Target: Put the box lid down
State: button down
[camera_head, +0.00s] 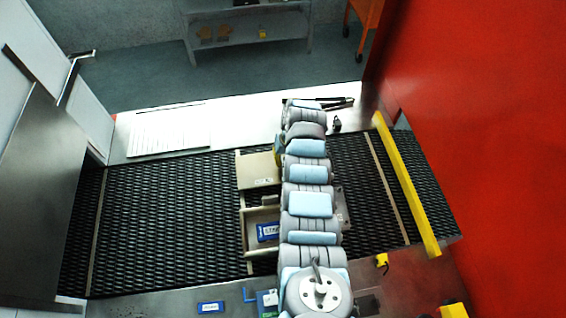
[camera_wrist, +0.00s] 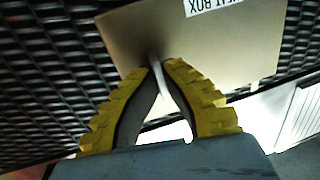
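The box lid (camera_head: 257,172) is a flat beige panel over the mesh belt, just beyond the open box (camera_head: 245,236). In the wrist view the lid (camera_wrist: 225,60) fills the upper middle, with a white label ending in "BOX". My gripper (camera_head: 279,150) is at the lid's right side, mostly hidden by my arm. In the wrist view its yellow fingers (camera_wrist: 156,67) close together on a pale, thin part at the lid. I cannot tell whether the lid touches the belt. The open box holds a blue labelled pack (camera_head: 268,231); its right side is hidden.
The mesh belt (camera_head: 165,220) is clear to the left. A white slatted panel (camera_head: 170,133) lies on the far metal ledge, with dark tools (camera_head: 325,102) to its right. A yellow rail (camera_head: 408,185) crosses the belt at right. Another blue pack (camera_head: 210,307) lies on the near ledge.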

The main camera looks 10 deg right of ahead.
jog(key=shift+f, duration=0.65)
jog(key=c, duration=1.2)
grip_release()
jog(key=shift+c, duration=0.2)
notch_tip(320, 180, up, 12)
jog(key=d+b, duration=0.1)
jog(key=d, duration=0.1)
jog(key=shift+d+b, duration=0.15)
jog(key=shift+b, duration=0.15)
jog(key=shift+f, duration=0.1)
